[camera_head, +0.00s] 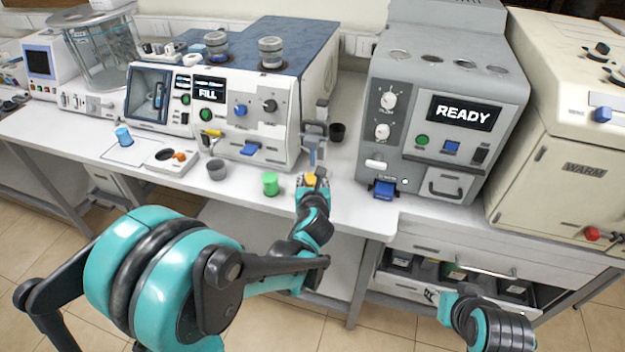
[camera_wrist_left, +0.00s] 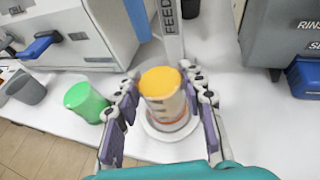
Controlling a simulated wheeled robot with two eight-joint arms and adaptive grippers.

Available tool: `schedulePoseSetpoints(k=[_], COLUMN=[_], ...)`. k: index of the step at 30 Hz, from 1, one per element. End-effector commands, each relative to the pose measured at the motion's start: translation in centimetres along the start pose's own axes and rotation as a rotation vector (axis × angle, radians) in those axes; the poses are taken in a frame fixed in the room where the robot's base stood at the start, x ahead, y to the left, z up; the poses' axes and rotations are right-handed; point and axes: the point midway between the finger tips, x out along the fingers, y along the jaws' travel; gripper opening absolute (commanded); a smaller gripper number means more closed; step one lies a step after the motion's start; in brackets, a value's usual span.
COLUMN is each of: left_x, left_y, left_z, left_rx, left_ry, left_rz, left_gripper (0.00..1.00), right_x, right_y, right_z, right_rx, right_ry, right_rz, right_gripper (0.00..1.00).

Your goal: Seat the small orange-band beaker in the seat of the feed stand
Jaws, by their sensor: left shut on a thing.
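The small orange-band beaker (camera_wrist_left: 163,92) has a yellow-orange top and an orange band near its bottom. My left gripper (camera_wrist_left: 165,105) is shut on its sides, one finger on each side. It also shows at the bench's front edge in the head view (camera_head: 312,184). The feed stand (camera_wrist_left: 172,30) has an upright post marked FEED and a round white seat (camera_wrist_left: 151,131). The beaker is over or in that seat; whether its base touches is hidden. In the head view the stand (camera_head: 315,135) rises just behind my gripper. My right gripper (camera_head: 447,302) is low at the right, its fingers unclear.
A green cup (camera_head: 270,184) and a grey cup (camera_head: 217,170) stand to the left, and a dark cup (camera_head: 337,132) behind the stand. The FILL machine (camera_head: 225,110) is at left, the grey READY machine (camera_head: 440,105) at right. A blue cup (camera_head: 123,137) stands farther left.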

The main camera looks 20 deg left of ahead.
Motion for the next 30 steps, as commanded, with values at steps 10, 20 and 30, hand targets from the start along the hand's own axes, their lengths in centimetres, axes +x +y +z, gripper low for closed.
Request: schedulePoseSetpoints(k=[10, 20, 30], left_x=[0.1, 0.6, 0.6], left_y=[0.0, 0.0, 0.0], left_z=[-0.3, -1.3, -1.4], left_rx=[0.000, 0.000, 0.000], left_ry=[0.000, 0.000, 0.000], left_rz=[0.000, 0.000, 0.000], left_gripper=[0.07, 0.07, 0.45], right_x=[0.2, 1.1, 1.2], right_y=[0.0, 0.0, 0.0], right_z=[0.2, 0.8, 0.8], right_rx=[0.000, 0.000, 0.000], right_ry=[0.000, 0.000, 0.000], right_rz=[0.000, 0.000, 0.000], right_gripper=[0.40, 0.40, 0.40])
